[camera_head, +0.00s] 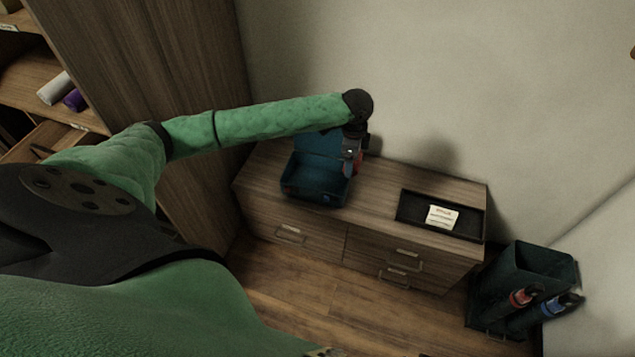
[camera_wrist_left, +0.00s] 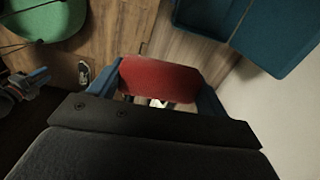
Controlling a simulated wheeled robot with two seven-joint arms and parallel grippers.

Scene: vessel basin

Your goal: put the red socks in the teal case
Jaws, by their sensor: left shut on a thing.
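The teal case (camera_head: 314,193) stands open on the dresser, its lid raised at the back. It also shows at the upper right of the left wrist view (camera_wrist_left: 274,28). My left gripper (camera_head: 352,165) is at the right side of the case in the head view. It is shut on the red socks (camera_wrist_left: 158,78), a rolled red bundle between the blue fingers. In the head view the red socks (camera_head: 359,162) are mostly hidden behind the gripper. What seems to be my right gripper (camera_wrist_left: 42,76) shows small at the left of the left wrist view; its jaws are unclear.
A black tray (camera_head: 412,212) with a white paper (camera_head: 442,216) lies on the dresser's right part. A dark bin (camera_head: 545,262) with red and blue cylindrical items stands right of the dresser (camera_head: 375,200). A wooden shelf (camera_head: 30,85) is at the left. Bare dresser top lies between case and tray.

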